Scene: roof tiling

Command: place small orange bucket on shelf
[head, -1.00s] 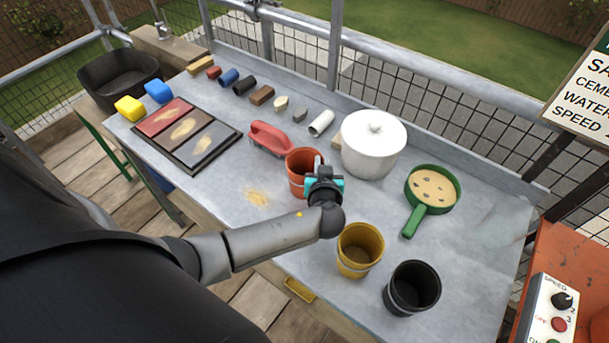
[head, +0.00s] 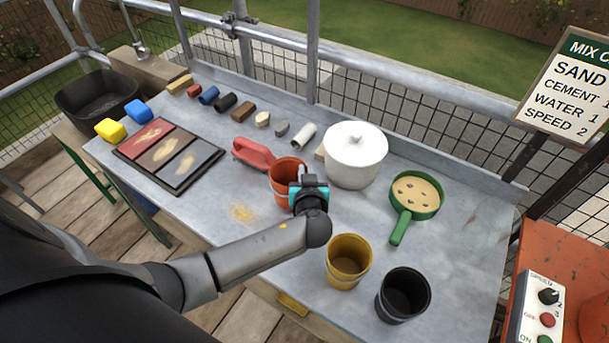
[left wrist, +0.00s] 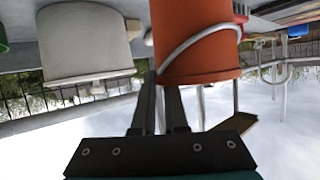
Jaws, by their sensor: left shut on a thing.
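The small orange bucket (head: 283,171) is on the grey worktable, in front of the red-handled float and left of the white lidded pot. My left gripper (head: 303,188) is at its near right side, shut on it. In the left wrist view, which looks upside down, the orange bucket (left wrist: 195,30) with its pale wire handle is at the tips of my left gripper fingers (left wrist: 162,92). Whether the bucket's base touches the table is hidden. No shelf can be made out. My right gripper is not in view.
A yellow bucket (head: 347,262) and a black bucket (head: 403,295) stand at the near edge. A white pot (head: 355,158), a green sieve (head: 415,195) and a red float (head: 256,153) stand close by. Small blocks line the back. An orange machine (head: 570,260) is at right.

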